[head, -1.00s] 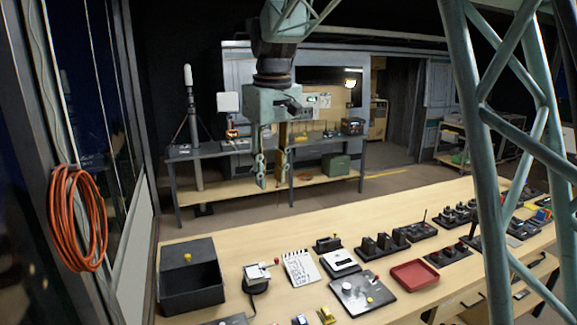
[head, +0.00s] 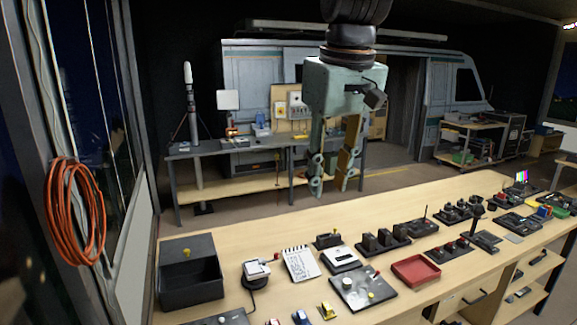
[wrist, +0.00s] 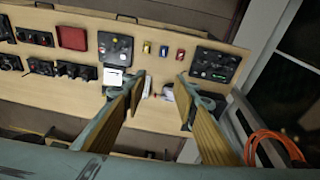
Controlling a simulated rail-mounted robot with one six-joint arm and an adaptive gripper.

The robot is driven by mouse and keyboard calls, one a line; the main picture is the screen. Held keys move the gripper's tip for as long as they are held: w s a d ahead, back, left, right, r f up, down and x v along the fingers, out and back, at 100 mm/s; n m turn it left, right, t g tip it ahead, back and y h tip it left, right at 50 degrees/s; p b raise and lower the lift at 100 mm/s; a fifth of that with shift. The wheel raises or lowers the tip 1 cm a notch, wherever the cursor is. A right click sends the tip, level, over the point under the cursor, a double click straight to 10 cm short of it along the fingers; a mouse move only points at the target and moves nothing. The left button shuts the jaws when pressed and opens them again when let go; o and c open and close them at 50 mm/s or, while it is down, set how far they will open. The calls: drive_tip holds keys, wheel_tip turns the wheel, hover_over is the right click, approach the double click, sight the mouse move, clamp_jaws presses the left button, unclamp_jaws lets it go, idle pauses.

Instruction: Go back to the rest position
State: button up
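My gripper (head: 331,180) hangs from above in the head view, fingers pointing down. It is open and empty, with a clear gap between its two wood-faced fingers. It is above the far edge of the long wooden bench (head: 225,247) and touches nothing. In the wrist view the spread fingers (wrist: 162,82) reach toward the bench top, with no object between them.
A black open bin (head: 190,290) stands at the bench's left end. A notepad (head: 300,264), a red tray (head: 416,270) and several control boxes lie on the bench. An orange cable coil (head: 76,212) hangs at left. A rear workbench (head: 240,147) stands behind.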

drive_tip(key=s+d+f+m+b, duration=0.1)
drive_tip(key=s+d+f, duration=0.3)
drive_tip(key=s, duration=0.6)
drive_tip(key=s+d+f+m+t+b, duration=0.1)
drive_tip(key=s+d+f, duration=0.3)
drive_tip(key=s, duration=0.7)
drive_tip(key=s+d+f+m+b, duration=0.2)
drive_tip(key=s+d+f+m, duration=0.1)
drive_tip(key=s, duration=0.8)
drive_tip(key=shift+d+f+t+h, duration=0.3)
drive_tip(key=shift+d+f, duration=0.2)
drive_tip(key=shift+d, duration=0.35)
drive_tip(key=shift+w+d, duration=0.1)
drive_tip(key=shift+d, duration=0.05)
